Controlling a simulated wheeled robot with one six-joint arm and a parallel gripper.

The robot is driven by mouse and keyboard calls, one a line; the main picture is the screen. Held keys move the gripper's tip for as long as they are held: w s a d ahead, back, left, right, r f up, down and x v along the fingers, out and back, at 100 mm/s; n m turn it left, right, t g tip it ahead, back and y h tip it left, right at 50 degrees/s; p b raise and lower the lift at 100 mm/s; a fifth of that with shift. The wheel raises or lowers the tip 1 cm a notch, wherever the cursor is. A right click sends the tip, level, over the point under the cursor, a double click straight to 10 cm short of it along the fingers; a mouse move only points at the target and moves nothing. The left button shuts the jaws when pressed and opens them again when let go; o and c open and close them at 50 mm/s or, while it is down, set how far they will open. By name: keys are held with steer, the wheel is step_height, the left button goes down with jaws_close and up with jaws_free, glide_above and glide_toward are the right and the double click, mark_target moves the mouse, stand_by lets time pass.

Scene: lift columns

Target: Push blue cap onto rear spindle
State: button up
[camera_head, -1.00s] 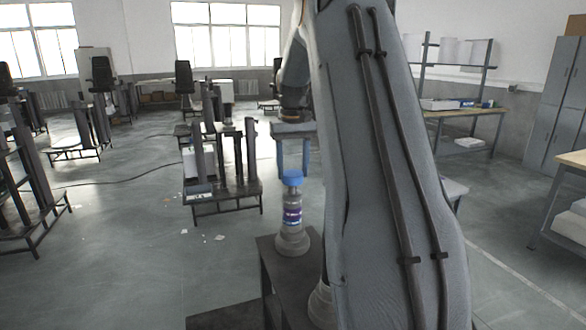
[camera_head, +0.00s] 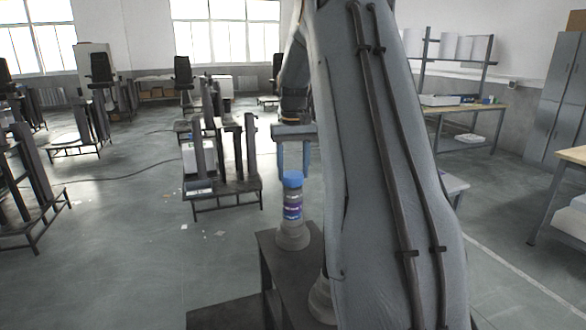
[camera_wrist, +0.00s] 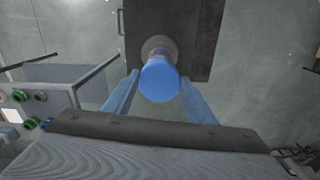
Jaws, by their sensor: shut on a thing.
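The blue cap (camera_head: 292,179) sits at the top of the rear spindle (camera_head: 292,212), a grey upright post with a purple label and a wide grey foot. My gripper (camera_head: 292,172) comes down from above with its blue fingers on either side of the cap, shut on it. In the wrist view the cap (camera_wrist: 160,80) is between the two fingertips of my gripper (camera_wrist: 160,88) and hides most of the spindle below. Whether the cap is fully seated cannot be told. The spindle stands upright on a dark stand (camera_head: 275,245).
A second grey foot (camera_head: 321,302) stands nearer on the stand, mostly hidden by my arm. A lift-column frame (camera_head: 225,190) is behind to the left. Open floor lies left of the stand.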

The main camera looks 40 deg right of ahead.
steer(key=shift+f, duration=0.1)
steer(key=o, duration=1.2)
steer(key=shift+c, duration=0.2)
step_height(320, 180, up, 8)
steer(key=b, duration=0.2)
steer(key=shift+b, duration=0.3)
steer(key=shift+f, duration=0.1)
